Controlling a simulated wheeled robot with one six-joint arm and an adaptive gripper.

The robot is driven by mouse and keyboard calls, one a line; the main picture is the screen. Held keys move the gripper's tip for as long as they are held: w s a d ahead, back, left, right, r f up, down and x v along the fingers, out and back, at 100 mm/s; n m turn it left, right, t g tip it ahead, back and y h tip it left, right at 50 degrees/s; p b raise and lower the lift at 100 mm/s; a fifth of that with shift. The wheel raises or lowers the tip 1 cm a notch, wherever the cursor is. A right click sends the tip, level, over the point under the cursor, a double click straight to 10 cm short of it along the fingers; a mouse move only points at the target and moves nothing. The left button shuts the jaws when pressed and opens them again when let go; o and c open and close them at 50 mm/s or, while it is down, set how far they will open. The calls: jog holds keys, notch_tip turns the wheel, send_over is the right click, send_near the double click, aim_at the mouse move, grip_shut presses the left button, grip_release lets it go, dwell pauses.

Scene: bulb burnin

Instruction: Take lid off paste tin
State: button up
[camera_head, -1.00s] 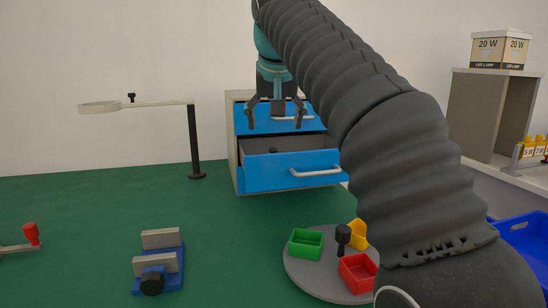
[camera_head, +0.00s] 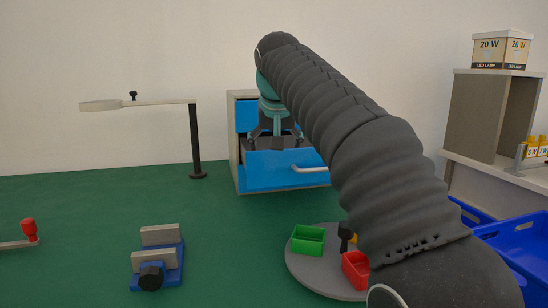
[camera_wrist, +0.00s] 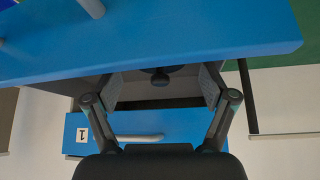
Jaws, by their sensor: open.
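The paste tin is mostly hidden inside the open blue drawer (camera_head: 270,172) of the cabinet. In the wrist view a dark round knob (camera_wrist: 160,78) shows inside the drawer, between my fingers; it looks like the knob of the tin's lid, but the tin's body is not clear. My gripper (camera_head: 276,143) is open, reaching down behind the drawer's front panel. In the wrist view my gripper (camera_wrist: 160,88) has a finger on each side of the knob, with a gap on both sides. I cannot tell how far above the lid the fingertips are.
The closed upper drawer (camera_wrist: 70,135), labelled 1, lies close behind my gripper. The open drawer's front panel (camera_wrist: 200,30) is close on the other side. A magnifier lamp (camera_head: 194,140), a small vise (camera_head: 158,265) and a grey turntable (camera_head: 315,275) with coloured bins stand on the green table.

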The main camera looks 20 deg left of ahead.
jog(key=shift+c, duration=0.2)
jog(key=c, duration=0.9)
jog(key=shift+o, duration=0.2)
jog(key=shift+r, duration=0.1)
jog(key=shift+r+p, duration=0.4)
jog(key=shift+r, duration=0.15)
notch_tip(320, 180, up, 3)
jog(key=shift+r+p, duration=0.1)
jog(key=shift+p, duration=0.9)
jog(key=d+r, duration=0.2)
jog(key=d, duration=0.1)
jog(key=d+r, duration=0.2)
jog(key=d, duration=0.2)
jog(key=d+r, duration=0.2)
jog(key=d, duration=0.2)
jog(key=shift+d+r, duration=0.25)
